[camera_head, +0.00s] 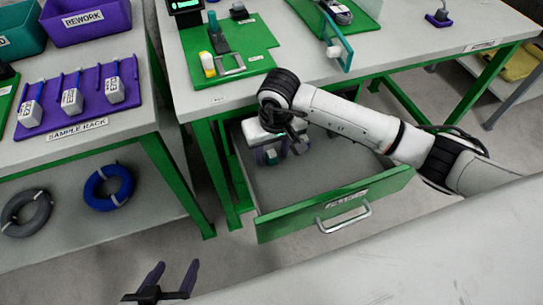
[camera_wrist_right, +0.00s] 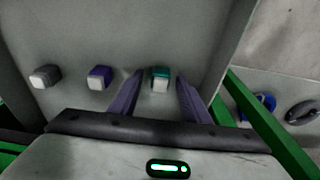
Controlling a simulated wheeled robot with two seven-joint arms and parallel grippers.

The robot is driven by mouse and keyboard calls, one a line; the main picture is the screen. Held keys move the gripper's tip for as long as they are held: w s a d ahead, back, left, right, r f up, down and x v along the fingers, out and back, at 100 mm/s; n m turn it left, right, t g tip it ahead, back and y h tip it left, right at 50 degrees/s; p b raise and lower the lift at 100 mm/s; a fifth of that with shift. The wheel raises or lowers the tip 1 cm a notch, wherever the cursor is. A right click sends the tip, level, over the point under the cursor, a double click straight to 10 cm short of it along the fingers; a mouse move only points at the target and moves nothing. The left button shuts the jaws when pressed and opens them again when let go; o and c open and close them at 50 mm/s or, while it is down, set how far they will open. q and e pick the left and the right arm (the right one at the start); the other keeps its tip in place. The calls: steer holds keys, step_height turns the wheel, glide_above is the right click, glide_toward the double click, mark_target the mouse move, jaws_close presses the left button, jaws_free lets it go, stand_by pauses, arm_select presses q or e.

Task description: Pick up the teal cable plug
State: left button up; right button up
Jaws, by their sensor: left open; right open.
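The teal cable plug (camera_wrist_right: 160,73), with a pale front end, sits in the open drawer (camera_head: 333,219). A small teal patch (camera_head: 270,156) shows in the head view beside my right gripper, which hides most of what is there. My right gripper (camera_wrist_right: 158,84) is open and reaches down into the drawer. In the right wrist view the teal plug appears between its two fingertips, and a gap shows on both sides. I cannot tell how far the fingertips are from it in depth. My left gripper (camera_head: 172,276) is open and empty at the bottom of the head view.
A purple plug (camera_wrist_right: 99,77) and a grey plug (camera_wrist_right: 45,76) lie in a row left of the teal one. The drawer's green front and walls bound the space. The workbench (camera_head: 225,98) stands above and behind. A sample rack (camera_head: 75,98) is at the left.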

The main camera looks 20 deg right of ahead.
steer(key=shift+f, duration=0.15)
jaws_close()
